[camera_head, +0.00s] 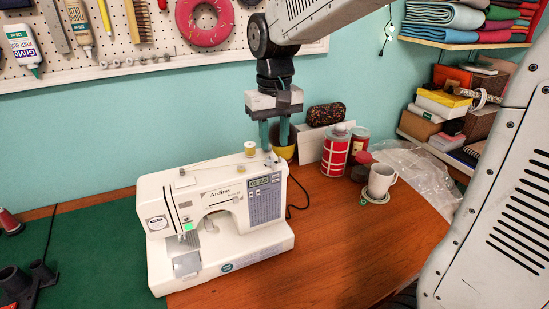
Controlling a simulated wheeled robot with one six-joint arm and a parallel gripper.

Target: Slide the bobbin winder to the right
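The white sewing machine (218,250) stands on the wooden table with its display and button panel facing me. A small white part, which looks like the bobbin winder (271,158), sits on the machine's top at the right end. A yellow-topped spool (250,149) stands just left of it. My gripper (274,146) points straight down at the right end of the machine's top. Its two teal fingers are apart, with a gap between them. The fingertips are close to the bobbin winder; I cannot tell whether they touch it. I see nothing held between them.
Clear plastic (425,178) lies further right. The table front right is bare. A green mat (95,245) covers the left.

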